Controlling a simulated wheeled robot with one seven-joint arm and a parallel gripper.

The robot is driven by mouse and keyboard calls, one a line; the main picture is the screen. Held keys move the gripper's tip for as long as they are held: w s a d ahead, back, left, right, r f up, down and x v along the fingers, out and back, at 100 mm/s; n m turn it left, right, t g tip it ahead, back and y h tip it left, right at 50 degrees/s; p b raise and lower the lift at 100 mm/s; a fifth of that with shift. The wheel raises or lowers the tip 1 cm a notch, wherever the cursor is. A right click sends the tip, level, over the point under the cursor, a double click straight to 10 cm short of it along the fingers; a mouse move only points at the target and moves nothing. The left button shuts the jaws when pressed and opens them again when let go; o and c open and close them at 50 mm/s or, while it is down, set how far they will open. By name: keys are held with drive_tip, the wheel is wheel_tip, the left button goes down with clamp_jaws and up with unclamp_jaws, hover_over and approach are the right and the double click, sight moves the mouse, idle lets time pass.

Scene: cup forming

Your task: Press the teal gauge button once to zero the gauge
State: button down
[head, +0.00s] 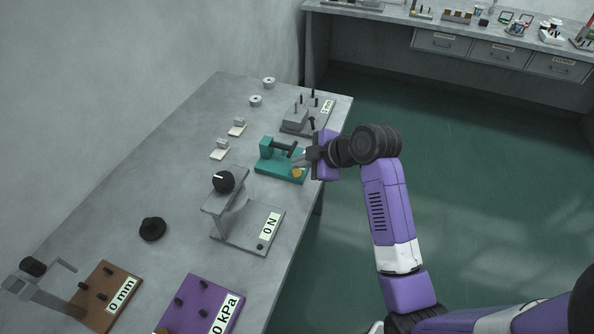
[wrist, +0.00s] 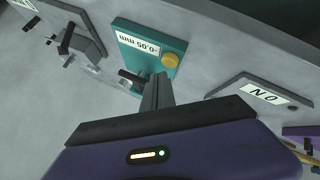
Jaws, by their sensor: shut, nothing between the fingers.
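The teal gauge (head: 266,165) stands near the right edge of the grey bench. In the wrist view its teal plate (wrist: 172,43) carries an upside-down display (wrist: 139,44) that appears to read -0.05 mm. Its round yellow button (head: 297,173) also shows in the wrist view (wrist: 170,60), beside the display. My gripper (head: 298,162) is shut and empty, reaching in from the right over the gauge. In the wrist view its closed fingers (wrist: 160,80) end close to the button. I cannot tell whether the tips touch the gauge.
A grey gauge marked 0 N (head: 235,230) stands nearer, and another grey fixture (head: 296,124) stands beyond. A brown gauge (head: 110,290), a purple gauge (head: 205,300) and a black knob (head: 152,229) lie on the near bench. Small pale parts (head: 237,128) stand to the left.

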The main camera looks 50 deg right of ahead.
sight(300, 173)
drive_tip(key=shift+f, duration=0.35)
drive_tip(key=shift+f+b, duration=0.4)
drive_tip(key=shift+f, duration=0.15)
idle(0.7)
drive_tip(key=shift+r, duration=0.1)
drive_tip(key=shift+r+p, duration=0.9)
drive_tip(key=shift+p, duration=0.05)
wheel_tip(300, 173, up, 5)
drive_tip(key=p, duration=0.4)
drive_tip(key=shift+p, duration=0.3)
idle(0.7)
